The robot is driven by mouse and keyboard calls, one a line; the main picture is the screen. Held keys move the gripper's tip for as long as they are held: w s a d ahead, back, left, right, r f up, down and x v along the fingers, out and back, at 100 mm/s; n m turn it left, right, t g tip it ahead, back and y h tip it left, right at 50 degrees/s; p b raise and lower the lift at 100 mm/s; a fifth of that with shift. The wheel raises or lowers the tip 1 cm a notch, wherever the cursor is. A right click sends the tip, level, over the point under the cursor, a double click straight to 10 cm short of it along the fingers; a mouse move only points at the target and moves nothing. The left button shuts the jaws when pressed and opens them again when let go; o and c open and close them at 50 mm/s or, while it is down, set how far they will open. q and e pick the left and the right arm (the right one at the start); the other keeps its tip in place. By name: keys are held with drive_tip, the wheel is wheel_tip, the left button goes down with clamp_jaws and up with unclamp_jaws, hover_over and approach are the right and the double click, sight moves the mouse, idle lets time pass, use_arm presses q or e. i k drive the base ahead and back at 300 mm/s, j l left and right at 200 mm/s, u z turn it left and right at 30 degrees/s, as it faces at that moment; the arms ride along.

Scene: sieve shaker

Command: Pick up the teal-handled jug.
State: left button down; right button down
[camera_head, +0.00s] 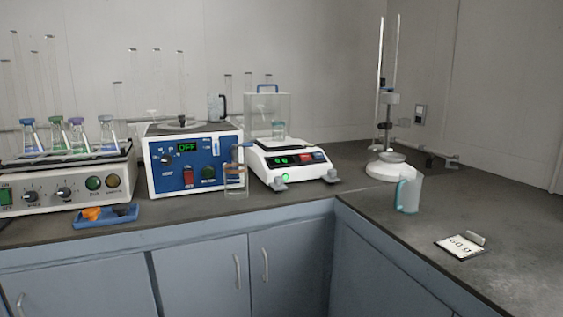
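The teal-handled jug (411,194) stands upright on the right-hand counter, near its front edge. It is pale and translucent, with its teal handle on the left side. Neither of my grippers shows in the head view, and nothing touches the jug.
A card reading "60 g" (460,246) lies in front of the jug. A sieve shaker or stand with tall rods (388,170) is behind it. A balance (290,163), a blue heater box (190,165), a glass beaker (236,182) and a blue tray (107,217) line the left counter. The right counter is mostly clear.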

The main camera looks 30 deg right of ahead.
sight(409, 186)
drive_tip(key=z, duration=1.65)
drive_tip(key=i+j+z, duration=0.55)
drive_tip(key=k+u, duration=0.2)
drive_tip(key=k, duration=0.15)
drive_tip(key=i+u, duration=0.15)
drive_tip(key=u, duration=0.25)
drive_tip(key=i+l+u, duration=0.1)
drive_tip(key=u, duration=0.3)
drive_tip(key=i+l+u, duration=0.15)
drive_tip(key=u, duration=0.2)
